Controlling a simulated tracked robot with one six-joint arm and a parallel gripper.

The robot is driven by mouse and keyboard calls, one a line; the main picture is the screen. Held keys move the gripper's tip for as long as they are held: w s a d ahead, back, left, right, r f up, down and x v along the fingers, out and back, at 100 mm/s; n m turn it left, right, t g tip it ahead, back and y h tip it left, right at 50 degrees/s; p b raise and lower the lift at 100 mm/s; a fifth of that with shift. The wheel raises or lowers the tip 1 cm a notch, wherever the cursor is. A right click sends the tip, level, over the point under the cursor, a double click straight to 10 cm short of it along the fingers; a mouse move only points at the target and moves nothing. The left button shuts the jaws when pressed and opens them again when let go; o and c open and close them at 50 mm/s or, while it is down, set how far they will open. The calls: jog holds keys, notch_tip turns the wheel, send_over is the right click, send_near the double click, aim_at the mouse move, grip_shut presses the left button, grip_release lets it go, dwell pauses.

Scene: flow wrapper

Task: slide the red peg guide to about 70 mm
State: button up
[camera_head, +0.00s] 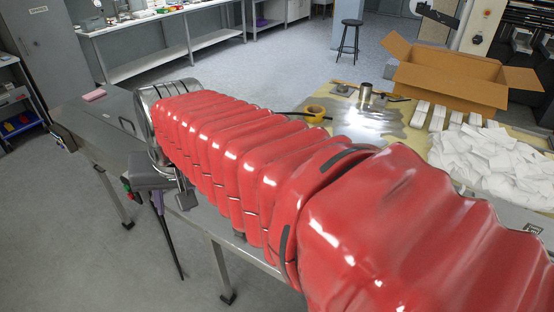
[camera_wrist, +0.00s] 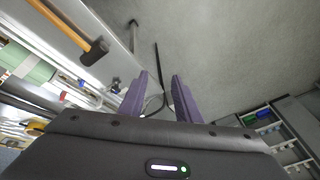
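The red peg guide cannot be made out in either view; my own red-sleeved arm covers much of the machine in the head view. My gripper (camera_head: 168,202) hangs at the left of the metal table, by its near edge. In the wrist view my gripper (camera_wrist: 157,86) shows two purple fingers apart with nothing held between them. Grey floor lies beyond the fingertips, with a thin dark rod and a curved dark cable behind the gap. No peg guide is between the fingers.
A metal table (camera_head: 92,125) extends left of my arm. An open cardboard box (camera_head: 450,78) and a white pile (camera_head: 492,165) stand on the right. The wrist view shows a wooden-handled dark block (camera_wrist: 95,51) at upper left. Floor left of the table is clear.

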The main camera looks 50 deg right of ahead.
jog(key=w+d+m, duration=0.3)
jog(key=d+m, duration=0.1)
jog(key=d, duration=0.3)
jog(key=w+d+m+g+y, duration=0.1)
jog(key=w+d+m, duration=0.1)
jog(key=d+m, duration=0.45)
jog(key=w+d+m, duration=0.2)
jog(key=w+d, duration=0.1)
jog(key=d, duration=0.6)
jog(key=s+d+f+m, duration=0.2)
jog(key=d+m, duration=0.1)
jog(key=d, duration=0.4)
jog(key=s+d+f+m+y, duration=0.1)
jog(key=s+d+f+m, duration=0.1)
jog(key=d, duration=0.6)
jog(key=s+d+f+m, duration=0.2)
jog(key=d+f+m, duration=0.1)
jog(key=d+m, duration=0.3)
jog(key=shift+s+d+f+t, duration=0.2)
jog(key=shift+d+f+t, duration=0.15)
jog(key=shift+d, duration=0.55)
jog(key=shift+f, duration=0.1)
jog(key=x, duration=1.3)
jog(key=shift+w+a+f, duration=0.1)
jog(key=shift+a+f, duration=0.15)
jog(key=shift+f, duration=0.1)
jog(key=shift+c, duration=0.3)
